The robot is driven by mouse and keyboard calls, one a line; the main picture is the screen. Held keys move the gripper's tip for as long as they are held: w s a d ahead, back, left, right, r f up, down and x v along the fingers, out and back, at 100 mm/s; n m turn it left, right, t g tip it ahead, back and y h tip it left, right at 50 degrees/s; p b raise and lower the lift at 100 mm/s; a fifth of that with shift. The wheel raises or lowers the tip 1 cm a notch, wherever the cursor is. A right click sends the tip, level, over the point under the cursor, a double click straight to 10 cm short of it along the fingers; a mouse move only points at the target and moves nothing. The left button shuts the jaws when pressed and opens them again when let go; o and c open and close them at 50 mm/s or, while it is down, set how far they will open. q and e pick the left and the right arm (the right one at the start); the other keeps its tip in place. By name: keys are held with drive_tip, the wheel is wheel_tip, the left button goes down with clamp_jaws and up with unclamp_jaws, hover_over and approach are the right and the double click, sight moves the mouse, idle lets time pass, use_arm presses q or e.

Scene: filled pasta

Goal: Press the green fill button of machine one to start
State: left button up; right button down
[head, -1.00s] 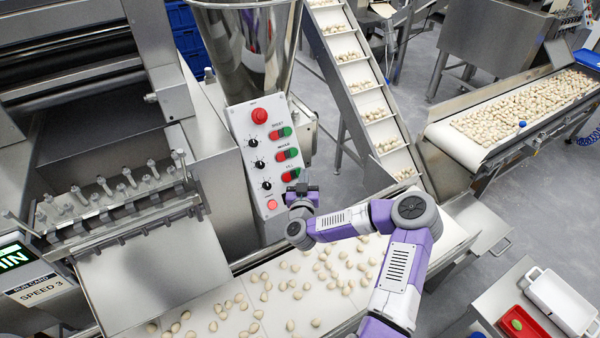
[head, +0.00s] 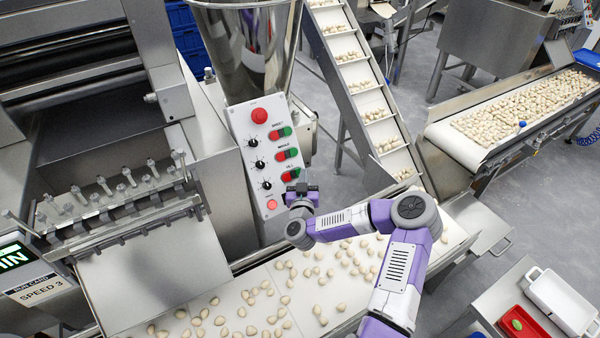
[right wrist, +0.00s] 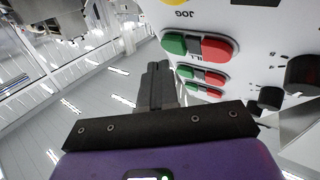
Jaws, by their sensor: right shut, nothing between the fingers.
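The control panel (head: 245,130) on the filling machine carries several red and green button pairs. The lowest pair holds the green fill button (head: 296,172) and a red one (head: 286,177). In the right wrist view the green fill button (right wrist: 174,43) is left of its red partner (right wrist: 217,50), close to the jaws. My right gripper (head: 300,187) is just below that pair in the head view. It also shows in the right wrist view (right wrist: 158,70), shut and empty, with a visible gap in the picture between tips and button. My left gripper is out of view.
A belt (head: 235,295) with pasta pieces runs beneath my right arm. A cleated conveyor (head: 360,85) rises behind the panel.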

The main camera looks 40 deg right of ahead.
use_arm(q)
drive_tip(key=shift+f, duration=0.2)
use_arm(e)
drive_tip(key=shift+w+f, duration=0.2)
drive_tip(key=shift+w, duration=0.15)
use_arm(q)
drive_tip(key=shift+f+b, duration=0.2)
drive_tip(key=shift+b, duration=0.15)
use_arm(e)
drive_tip(key=shift+w+d+f, duration=0.1)
drive_tip(key=shift+w+f, duration=0.1)
drive_tip(key=shift+w, duration=0.1)
idle(0.5)
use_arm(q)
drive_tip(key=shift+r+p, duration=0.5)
use_arm(e)
drive_tip(key=shift+s+r, duration=0.45)
drive_tip(key=shift+s, duration=0.25)
use_arm(q)
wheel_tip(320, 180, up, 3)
drive_tip(key=p, duration=0.2)
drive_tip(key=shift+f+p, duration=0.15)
drive_tip(key=shift+p, duration=0.2)
use_arm(e)
drive_tip(key=s+r, duration=0.1)
drive_tip(key=s, duration=0.1)
drive_tip(key=s+r, duration=0.1)
drive_tip(key=s, duration=0.1)
drive_tip(key=shift+s+a+r, duration=0.1)
drive_tip(key=shift+a+r, duration=0.2)
